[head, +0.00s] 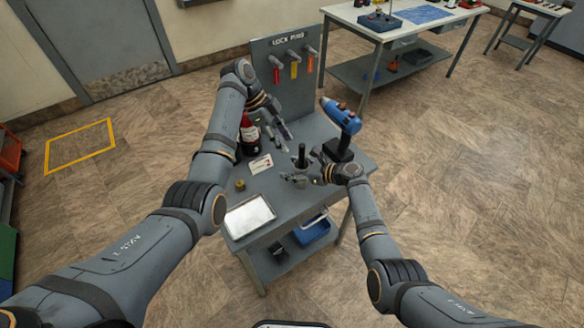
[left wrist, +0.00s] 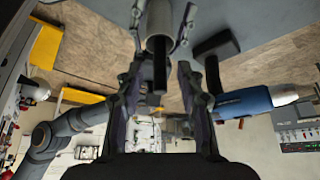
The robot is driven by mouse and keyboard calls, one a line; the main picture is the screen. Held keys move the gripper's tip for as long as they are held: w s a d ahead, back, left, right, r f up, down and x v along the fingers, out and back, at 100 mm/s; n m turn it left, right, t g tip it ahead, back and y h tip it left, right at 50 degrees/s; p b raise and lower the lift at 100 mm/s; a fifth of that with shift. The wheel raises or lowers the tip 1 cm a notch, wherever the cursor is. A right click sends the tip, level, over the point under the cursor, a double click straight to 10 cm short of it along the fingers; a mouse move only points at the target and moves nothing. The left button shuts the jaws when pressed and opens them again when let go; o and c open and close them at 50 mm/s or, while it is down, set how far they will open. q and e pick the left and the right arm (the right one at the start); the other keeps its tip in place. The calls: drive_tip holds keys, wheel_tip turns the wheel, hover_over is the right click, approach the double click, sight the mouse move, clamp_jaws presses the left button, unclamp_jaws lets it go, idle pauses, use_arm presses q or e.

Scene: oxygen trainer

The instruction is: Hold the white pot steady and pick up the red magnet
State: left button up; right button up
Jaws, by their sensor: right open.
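A pale cylinder, seemingly the white pot (left wrist: 160,18), shows at the top of the left wrist view with a black rod (left wrist: 159,68) at its mouth. In the head view the black rod (head: 302,152) stands upright above the table, and the pot beneath is mostly hidden. My left gripper (head: 277,137) is open, its fingers pointing at the rod from the left. My right gripper (head: 298,180) is open, low beside the rod's base. I cannot make out a red magnet.
A dark bottle with a red part (head: 249,135) stands behind my left gripper. A white card (head: 260,164), a small brass piece (head: 240,184) and a silver tray (head: 249,216) lie on the table. A pegboard (head: 286,88) with coloured pins rises behind. A blue tool (head: 341,116) is near my right wrist.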

drive_tip(key=shift+a, duration=0.1)
drive_tip(key=c, duration=1.2)
drive_tip(key=shift+c, duration=0.7)
